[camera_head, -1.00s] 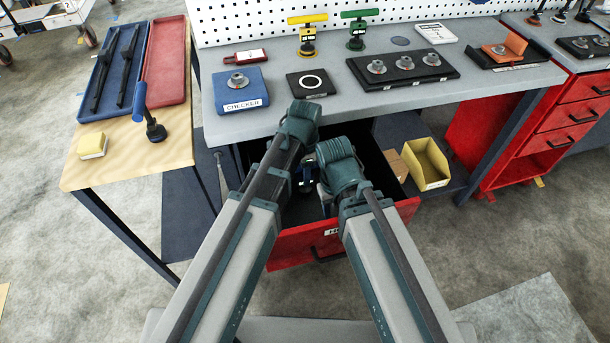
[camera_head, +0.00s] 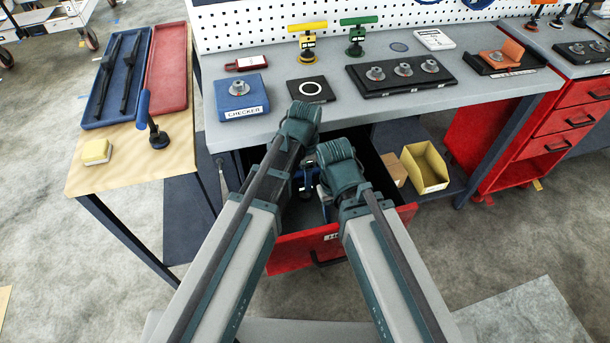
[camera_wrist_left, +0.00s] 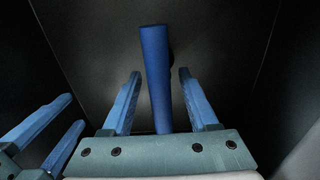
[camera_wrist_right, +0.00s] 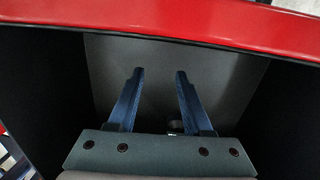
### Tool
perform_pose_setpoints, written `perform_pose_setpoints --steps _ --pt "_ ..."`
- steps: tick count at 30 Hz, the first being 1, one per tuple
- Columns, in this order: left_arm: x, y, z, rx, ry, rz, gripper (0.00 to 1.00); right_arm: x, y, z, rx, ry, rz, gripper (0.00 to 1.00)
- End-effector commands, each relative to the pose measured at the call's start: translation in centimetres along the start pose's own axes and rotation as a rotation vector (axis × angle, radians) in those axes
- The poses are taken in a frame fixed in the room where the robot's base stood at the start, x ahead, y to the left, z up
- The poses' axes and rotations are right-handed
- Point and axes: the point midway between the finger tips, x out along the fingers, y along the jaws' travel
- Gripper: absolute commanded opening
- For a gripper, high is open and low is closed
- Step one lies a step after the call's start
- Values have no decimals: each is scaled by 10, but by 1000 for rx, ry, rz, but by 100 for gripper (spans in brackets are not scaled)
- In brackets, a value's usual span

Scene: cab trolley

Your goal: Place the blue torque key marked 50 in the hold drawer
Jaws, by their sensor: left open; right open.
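The red-fronted drawer (camera_head: 290,252) stands open under the bench; its white label is partly hidden by my right arm. A blue handle (camera_wrist_left: 156,75) lies in the dark drawer in the left wrist view, between the spread fingers of my left gripper (camera_wrist_left: 160,90). No mark on it is readable. My left gripper is open and not closed on it. My right gripper (camera_wrist_right: 155,85) is open and empty, inside the drawer near its red front edge. Another blue-handled key (camera_head: 145,108) stands on the wooden side table; its marking is not readable.
The bench top holds a blue checker (camera_head: 241,98), a yellow key (camera_head: 307,40), a green key (camera_head: 356,37) and a black socket plate (camera_head: 404,80). A yellow bin (camera_head: 426,168) sits right of the drawer.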

Motion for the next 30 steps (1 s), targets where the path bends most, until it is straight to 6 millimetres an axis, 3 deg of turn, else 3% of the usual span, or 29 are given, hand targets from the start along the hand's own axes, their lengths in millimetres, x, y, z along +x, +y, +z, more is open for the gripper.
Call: perform_pose_setpoints --steps 1,18,30 --pt "-13 0 0 0 0 0 60 -13 1 1 0 0 0 50" --pt "-95 0 0 0 0 0 60 -94 9 6 1 0 0 50" --pt "-101 0 0 0 0 0 60 -100 10 6 1 0 0 50"
